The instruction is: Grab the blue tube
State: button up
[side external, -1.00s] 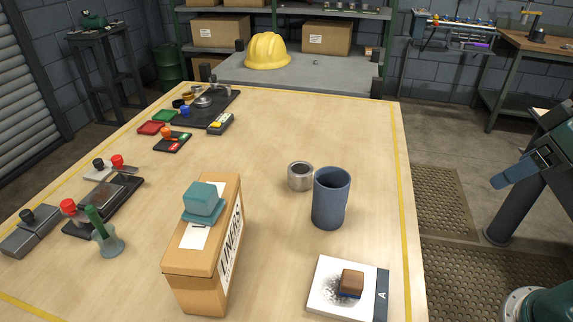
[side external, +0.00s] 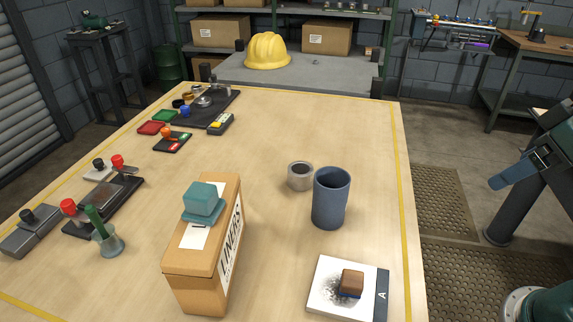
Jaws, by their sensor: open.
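The blue tube (side external: 331,200) is a grey-blue, open-topped cylinder. It stands upright on the wooden table, right of centre. My gripper (side external: 503,179) shows at the right edge of the view, off the table's right side and well apart from the tube. Its jaws are open and nothing shows in them. Part of my arm is cut off by the picture's edge.
A short metal ring (side external: 300,177) stands close behind the tube, to its left. A tall LINERS box (side external: 190,262) with a teal block (side external: 203,199) on top stands left. A white pad (side external: 325,293) bearing a brown block (side external: 351,281) lies in front. The table right of the tube is clear.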

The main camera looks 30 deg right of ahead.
jog(key=n+g, duration=0.6)
jog(key=n, duration=1.3)
send_over(330, 197)
jog(key=w+d, duration=0.2)
jog(key=w, duration=0.1)
notch_tip(330, 197, down, 3)
jog(key=shift+s+a, duration=0.15)
jog(key=shift+a, duration=0.1)
jog(key=shift+f, duration=0.15)
jog(key=shift+f, duration=4.25)
jog(key=shift+s+d+f, duration=0.1)
jog(key=shift+d+f, duration=0.1)
jog(key=shift+f, duration=1.1)
jog(key=shift+d+f, duration=0.15)
jog(key=shift+f, duration=1.1)
